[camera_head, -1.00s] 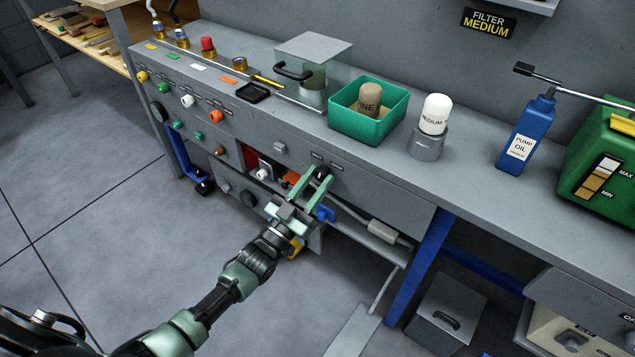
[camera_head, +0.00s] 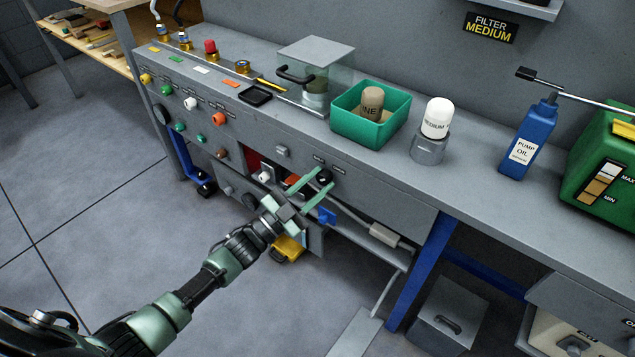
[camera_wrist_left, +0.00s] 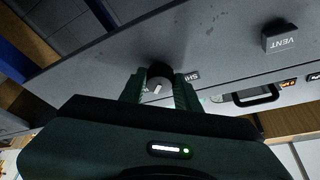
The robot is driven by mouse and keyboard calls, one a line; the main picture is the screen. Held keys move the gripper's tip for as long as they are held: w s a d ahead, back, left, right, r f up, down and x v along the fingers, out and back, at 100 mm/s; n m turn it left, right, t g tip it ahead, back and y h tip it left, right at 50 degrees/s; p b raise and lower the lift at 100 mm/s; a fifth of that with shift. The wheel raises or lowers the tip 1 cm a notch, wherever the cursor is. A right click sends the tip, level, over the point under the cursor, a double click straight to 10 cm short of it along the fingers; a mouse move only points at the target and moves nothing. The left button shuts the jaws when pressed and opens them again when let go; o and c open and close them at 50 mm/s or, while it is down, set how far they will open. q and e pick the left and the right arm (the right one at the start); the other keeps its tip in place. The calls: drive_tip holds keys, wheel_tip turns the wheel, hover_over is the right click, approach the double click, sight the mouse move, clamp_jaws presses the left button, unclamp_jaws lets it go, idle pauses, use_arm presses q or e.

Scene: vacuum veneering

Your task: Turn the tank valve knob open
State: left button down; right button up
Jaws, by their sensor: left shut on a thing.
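The tank valve knob (camera_head: 325,176) is a small dark round knob on the bench's grey front panel. In the left wrist view the knob (camera_wrist_left: 158,78) shows a white pointer mark and sits between my two fingers. A partly hidden label beginning "SH" stands beside it, upside down. My left gripper (camera_head: 320,186) reaches the panel from the lower left and is shut on the knob; the left wrist view shows the fingers (camera_wrist_left: 160,92) on both sides of it. The rest of the lettering around the knob is hidden or too small to read. My right gripper is not in view.
A grey VENT control (camera_wrist_left: 281,38) is on the same panel. Coloured knobs (camera_head: 190,104) line the panel to the left. On the bench top stand a green bin (camera_head: 362,128), a white medium filter (camera_head: 437,118) and a blue pump oil bottle (camera_head: 525,140). The floor in front is clear.

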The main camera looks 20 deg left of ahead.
use_arm(q)
drive_tip(key=shift+f, duration=0.1)
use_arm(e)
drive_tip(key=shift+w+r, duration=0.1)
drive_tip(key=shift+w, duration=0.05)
use_arm(q)
drive_tip(key=c, duration=1)
unclamp_jaws()
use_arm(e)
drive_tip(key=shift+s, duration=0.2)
use_arm(q)
drive_tip(key=shift+s+a, duration=0.1)
drive_tip(key=shift+s, duration=0.1)
drive_tip(key=v, duration=0.7)
drive_tip(key=shift+s+a+f, duration=0.1)
drive_tip(key=shift+s+a, duration=0.05)
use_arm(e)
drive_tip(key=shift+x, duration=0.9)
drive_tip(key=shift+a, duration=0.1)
